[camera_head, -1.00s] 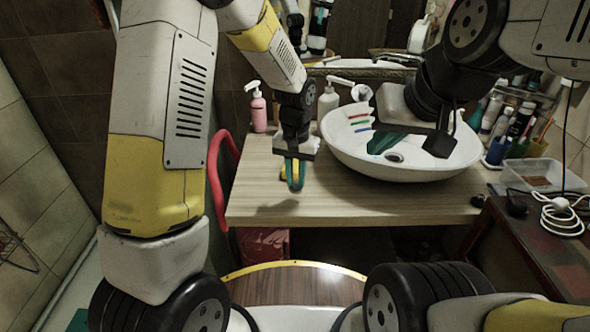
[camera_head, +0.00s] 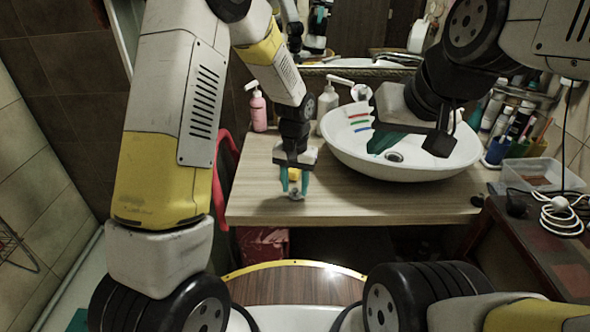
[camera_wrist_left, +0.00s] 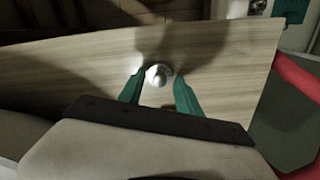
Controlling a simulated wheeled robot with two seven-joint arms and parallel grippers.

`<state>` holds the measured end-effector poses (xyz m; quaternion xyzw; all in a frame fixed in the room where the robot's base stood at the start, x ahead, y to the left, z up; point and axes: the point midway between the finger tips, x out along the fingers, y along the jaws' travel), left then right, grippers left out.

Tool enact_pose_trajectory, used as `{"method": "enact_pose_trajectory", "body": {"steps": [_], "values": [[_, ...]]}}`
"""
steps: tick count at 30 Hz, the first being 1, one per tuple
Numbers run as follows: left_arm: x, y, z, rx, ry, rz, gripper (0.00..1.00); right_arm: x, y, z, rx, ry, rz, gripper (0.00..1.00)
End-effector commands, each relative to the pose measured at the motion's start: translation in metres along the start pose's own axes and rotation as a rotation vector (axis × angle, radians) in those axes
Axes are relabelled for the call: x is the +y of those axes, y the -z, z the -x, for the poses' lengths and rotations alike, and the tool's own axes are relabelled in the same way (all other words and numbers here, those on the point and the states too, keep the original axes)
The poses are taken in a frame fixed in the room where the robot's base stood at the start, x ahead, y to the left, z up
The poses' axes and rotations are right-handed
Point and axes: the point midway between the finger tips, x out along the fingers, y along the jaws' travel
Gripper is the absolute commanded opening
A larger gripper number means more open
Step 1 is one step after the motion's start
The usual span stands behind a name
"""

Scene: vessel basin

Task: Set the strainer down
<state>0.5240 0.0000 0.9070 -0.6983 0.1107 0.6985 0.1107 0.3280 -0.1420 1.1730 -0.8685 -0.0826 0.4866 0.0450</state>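The strainer is a small round shiny metal piece (camera_wrist_left: 159,74) in the left wrist view, between the teal fingertips over the wooden counter. In the head view it is a small grey shape (camera_head: 297,194) at the fingertips. My left gripper (camera_head: 294,187) points down low at the counter. Its fingers stand apart on either side of the strainer, with what look like narrow gaps. Whether the strainer rests fully on the counter is hard to tell. My right gripper (camera_head: 411,143) is over the white basin (camera_head: 345,152), fingers wide apart, nothing seen between them.
The wooden counter (camera_head: 350,209) has free room in front of the basin. A pink bottle (camera_head: 259,111) and a white pump bottle (camera_head: 329,102) stand behind my left gripper. A small yellow thing (camera_head: 295,174) shows between its fingers. A clear tray (camera_head: 541,172) sits right.

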Motion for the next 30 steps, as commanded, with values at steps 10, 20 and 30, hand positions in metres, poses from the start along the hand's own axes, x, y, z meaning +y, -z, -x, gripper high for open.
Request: {"method": "enact_pose_trajectory", "body": {"steps": [10, 20, 30], "values": [[0.0, 0.001, 0.017, 0.005, 0.0, 0.0, 0.41, 0.0, 0.0, 0.0, 0.0, 0.0, 0.0, 0.0], [0.0, 0.001, 0.087, 0.005, -0.001, 0.0, 0.41, 0.0, 0.0, 0.0, 0.0, 0.0, 0.0, 0.0], [-0.003, -0.002, 0.128, 0.01, -0.003, 0.004, 0.41, 0.0, 0.0, 0.0, 0.0, 0.0, 0.0, 0.0]]}}
